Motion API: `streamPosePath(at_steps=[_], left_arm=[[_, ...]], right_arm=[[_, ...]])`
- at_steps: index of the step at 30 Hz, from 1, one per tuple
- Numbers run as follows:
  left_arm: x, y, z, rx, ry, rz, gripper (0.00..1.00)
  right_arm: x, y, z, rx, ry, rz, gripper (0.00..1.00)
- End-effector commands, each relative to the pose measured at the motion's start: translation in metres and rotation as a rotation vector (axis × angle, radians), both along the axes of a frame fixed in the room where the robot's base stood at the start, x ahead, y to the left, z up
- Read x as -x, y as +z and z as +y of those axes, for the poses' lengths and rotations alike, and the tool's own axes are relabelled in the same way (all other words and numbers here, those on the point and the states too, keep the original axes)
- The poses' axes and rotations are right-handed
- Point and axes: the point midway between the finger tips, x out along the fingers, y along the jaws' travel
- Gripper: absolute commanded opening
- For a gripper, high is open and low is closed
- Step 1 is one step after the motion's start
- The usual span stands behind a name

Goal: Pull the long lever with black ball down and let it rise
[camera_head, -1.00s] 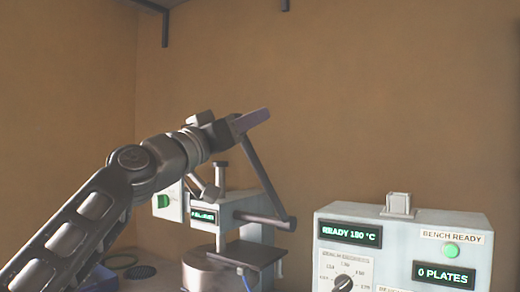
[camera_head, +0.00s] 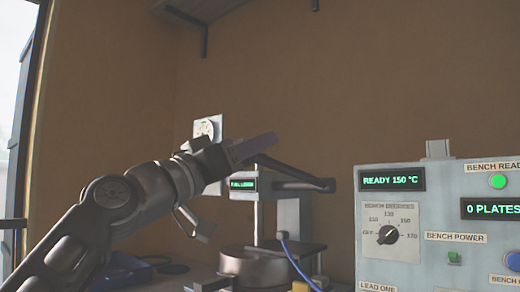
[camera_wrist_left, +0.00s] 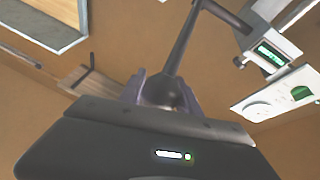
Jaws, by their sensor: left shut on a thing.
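The press (camera_head: 288,215) stands in the middle of the head view, with a small green display (camera_head: 243,184) on its head. Its long lever (camera_head: 290,172) slopes gently from my left gripper down to a pivot at the right. My left gripper (camera_head: 257,147) is shut on the lever's end, up and left of the pivot. In the left wrist view the purple fingers close around the knob end (camera_wrist_left: 162,92), and the lever rod (camera_wrist_left: 183,42) runs up from it. My right gripper is not in view.
A grey control box (camera_head: 440,220) with a dial, displays and buttons stands at the right. A round metal base (camera_head: 255,266) and a blue cable (camera_head: 298,262) are below the press. A blue object (camera_head: 125,275) lies at lower left. A shelf bracket (camera_head: 205,40) hangs above.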

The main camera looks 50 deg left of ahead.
Motion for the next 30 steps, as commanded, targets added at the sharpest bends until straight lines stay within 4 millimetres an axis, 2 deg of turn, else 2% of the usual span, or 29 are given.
streamPosePath(at_steps=[1, 16, 17, 24, 30], left_arm=[[0.009, 0.0011, -0.0009, 0.002, -0.002, -0.021, 0.0], [0.0113, 0.0007, -0.0017, 0.002, -0.003, -0.025, 0.0], [0.0111, 0.0006, -0.0017, 0.002, -0.003, -0.025, 0.42], [0.0074, -0.0027, -0.0012, 0.002, -0.002, -0.015, 0.6], [0.0059, -0.0044, -0.0008, 0.001, -0.001, -0.011, 0.6]], right_arm=[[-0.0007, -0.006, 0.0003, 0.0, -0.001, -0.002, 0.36], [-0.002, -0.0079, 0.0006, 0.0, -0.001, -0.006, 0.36], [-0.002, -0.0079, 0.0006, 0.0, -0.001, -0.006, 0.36], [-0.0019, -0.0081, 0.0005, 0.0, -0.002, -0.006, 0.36], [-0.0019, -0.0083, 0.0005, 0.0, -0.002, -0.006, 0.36]])
